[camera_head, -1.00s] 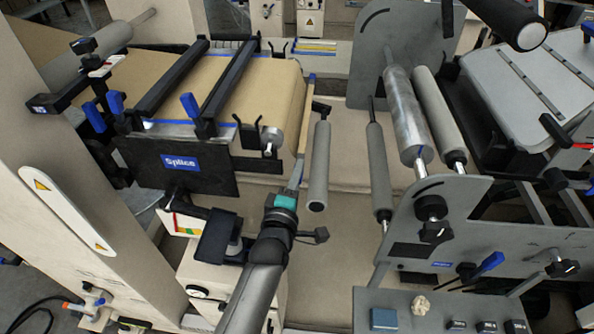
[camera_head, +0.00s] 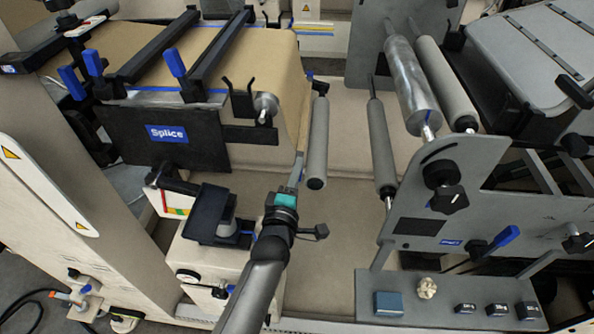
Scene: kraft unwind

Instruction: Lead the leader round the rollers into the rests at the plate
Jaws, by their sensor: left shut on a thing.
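My left gripper (camera_head: 292,187) is shut on the edge of the tan kraft leader (camera_head: 302,135), which hangs down the right side of the kraft roll (camera_head: 275,55). The gripper is right of and a little below the black Splice plate (camera_head: 120,135). The leader shows only as a narrow strip, so its exact grip is hard to see. Black forked rests (camera_head: 239,98) stand at the plate's right end. A grey roller (camera_head: 318,140) is just right of the gripper. Further right are a darker thin roller (camera_head: 381,145), a shiny metal roller (camera_head: 412,85) and another grey roller (camera_head: 445,85). My right gripper is out of view.
Two black bars with blue levers (camera_head: 175,62) cross above the kraft. A grey side frame (camera_head: 440,190) with black knobs stands at right. A small shelf (camera_head: 400,309) holds a blue block and a crumpled piece. Open space lies between the roller groups.

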